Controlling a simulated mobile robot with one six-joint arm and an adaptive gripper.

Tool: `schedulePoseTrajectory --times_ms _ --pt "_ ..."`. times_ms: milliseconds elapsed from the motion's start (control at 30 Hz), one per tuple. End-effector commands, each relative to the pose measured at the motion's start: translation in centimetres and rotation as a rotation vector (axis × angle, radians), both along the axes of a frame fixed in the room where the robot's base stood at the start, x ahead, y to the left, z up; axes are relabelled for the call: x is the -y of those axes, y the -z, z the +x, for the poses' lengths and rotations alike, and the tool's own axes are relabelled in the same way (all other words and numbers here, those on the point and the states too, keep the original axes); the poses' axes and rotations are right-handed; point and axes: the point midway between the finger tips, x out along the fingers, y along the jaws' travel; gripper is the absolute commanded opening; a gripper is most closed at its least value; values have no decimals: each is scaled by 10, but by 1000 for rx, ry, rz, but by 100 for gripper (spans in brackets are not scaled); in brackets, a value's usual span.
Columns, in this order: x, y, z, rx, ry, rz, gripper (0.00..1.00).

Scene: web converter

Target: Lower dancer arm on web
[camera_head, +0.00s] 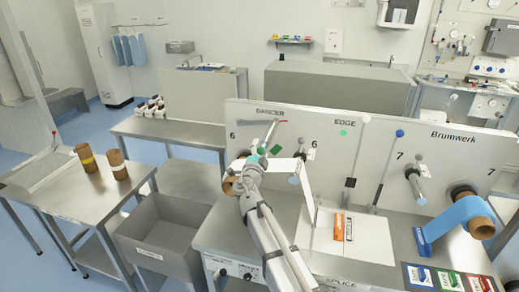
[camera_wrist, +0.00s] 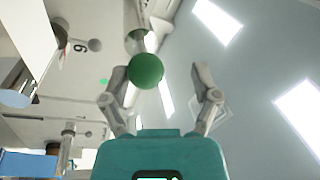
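The dancer station is under the DANCER label on the upright panel (camera_head: 240,115). A green ball knob (camera_head: 275,149) shows there beside my gripper (camera_head: 262,153). In the wrist view the green ball (camera_wrist: 146,70) sits at the end of a pale rod, close to the left finger. My gripper (camera_wrist: 162,95) has its fingers spread wide. The ball appears between or just beyond them, and I cannot tell if it touches the left one. The white web (camera_head: 283,167) runs right from the brown roll (camera_head: 230,186), partly hidden by my arm.
A lever with a white ball (camera_head: 365,118) and one with a blue ball (camera_head: 399,133) stand right of the dancer. A blue roll (camera_head: 452,219) is at the far right. A grey bin (camera_head: 160,235) and a table with brown cores (camera_head: 118,170) are left.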

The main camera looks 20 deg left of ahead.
Motion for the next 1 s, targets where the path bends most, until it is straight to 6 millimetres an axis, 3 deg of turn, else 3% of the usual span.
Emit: schedulePoseTrajectory --times_ms 1000 --pt "10 10 -50 1 -1 -1 78"
